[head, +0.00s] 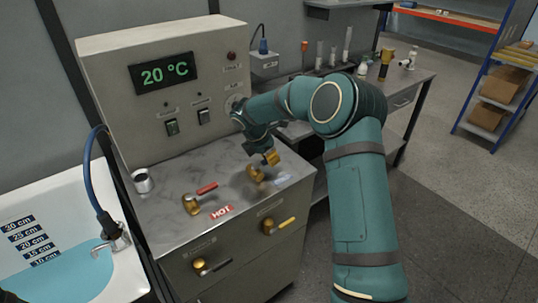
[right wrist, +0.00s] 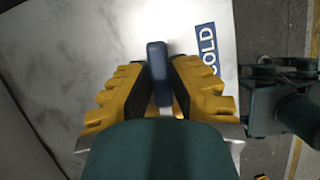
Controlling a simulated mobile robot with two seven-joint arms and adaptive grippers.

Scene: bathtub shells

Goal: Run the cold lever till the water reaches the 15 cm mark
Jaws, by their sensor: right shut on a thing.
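The cold lever has a brass base (head: 255,173) on the grey counter. Its blue handle (right wrist: 157,70) lies between the yellow fingers in the right wrist view, beside the blue COLD label (right wrist: 207,48). My right gripper (head: 270,158) is shut on that handle and hides most of it in the head view. The white tub (head: 136,272) stands at the left with light blue water (head: 75,278) in it. The water's edge lies close to the lowest depth labels, around the 10 cm label (head: 43,259); its exact level is hard to read. My left gripper is not clearly seen.
The red hot lever (head: 206,189) stands left of the cold one, by the HOT label (head: 222,212). A metal cup (head: 143,181) is on the counter's left. The panel display (head: 164,73) reads 20 °C. Two more levers are on the cabinet front.

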